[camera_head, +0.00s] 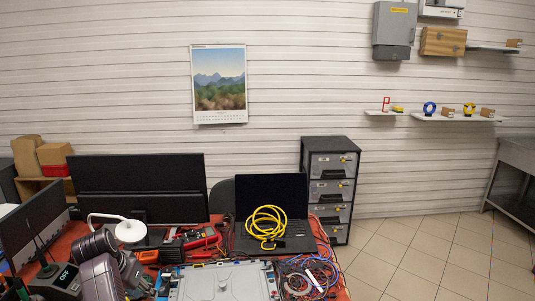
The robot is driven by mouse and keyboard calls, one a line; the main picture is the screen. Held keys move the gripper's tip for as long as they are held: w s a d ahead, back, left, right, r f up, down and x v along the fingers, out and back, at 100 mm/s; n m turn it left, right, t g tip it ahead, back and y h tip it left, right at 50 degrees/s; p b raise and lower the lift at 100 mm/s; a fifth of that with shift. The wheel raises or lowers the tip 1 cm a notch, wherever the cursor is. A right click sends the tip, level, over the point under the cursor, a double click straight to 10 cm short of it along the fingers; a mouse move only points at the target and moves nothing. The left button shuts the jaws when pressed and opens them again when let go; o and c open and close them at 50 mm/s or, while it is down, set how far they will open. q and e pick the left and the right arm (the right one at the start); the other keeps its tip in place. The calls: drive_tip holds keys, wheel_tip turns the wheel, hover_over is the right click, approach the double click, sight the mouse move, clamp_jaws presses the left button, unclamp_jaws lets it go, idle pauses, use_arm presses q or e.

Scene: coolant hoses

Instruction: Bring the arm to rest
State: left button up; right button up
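My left arm comes in at the lower left, over the left part of the red-topped bench. My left gripper (140,283) is dark and small, just left of a grey and blue unit (221,283) at the front of the bench. Its fingertips blend into the dark clutter, so I cannot tell whether it is open or shut, and I see nothing held in it. My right gripper is out of view.
A laptop (289,193) carries a yellow cable coil (266,223). Monitors (137,187), a red multimeter (201,238) and tangled wires (305,275) crowd the bench. A drawer cabinet (331,165) stands behind. The tiled floor (440,255) at right is clear.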

use_arm(q)
drive_tip(key=s+f+y, duration=0.1)
drive_tip(key=s+f, duration=0.4)
drive_tip(key=s, duration=0.3)
drive_tip(key=s+f+y, duration=0.2)
drive_tip(key=s+f, duration=0.2)
drive_tip(key=s, duration=0.5)
drive_tip(key=s+d+h, duration=0.1)
drive_tip(key=s+d, duration=0.6)
drive_tip(key=s, duration=0.3)
drive_tip(key=s+d+h, duration=0.2)
drive_tip(key=s+d, duration=0.5)
drive_tip(key=s, duration=0.3)
wheel_tip(320, 180, down, 29)
drive_tip(key=s+g, duration=0.2)
drive_tip(key=s, duration=0.1)
drive_tip(key=s+a+f+m+g+b, duration=0.1)
drive_tip(key=s+a+f, duration=0.1)
drive_tip(key=s+f, duration=1.3)
drive_tip(key=shift+s+a+f+y, duration=0.2)
drive_tip(key=shift+s+a+y, duration=0.15)
drive_tip(key=shift+s, duration=0.3)
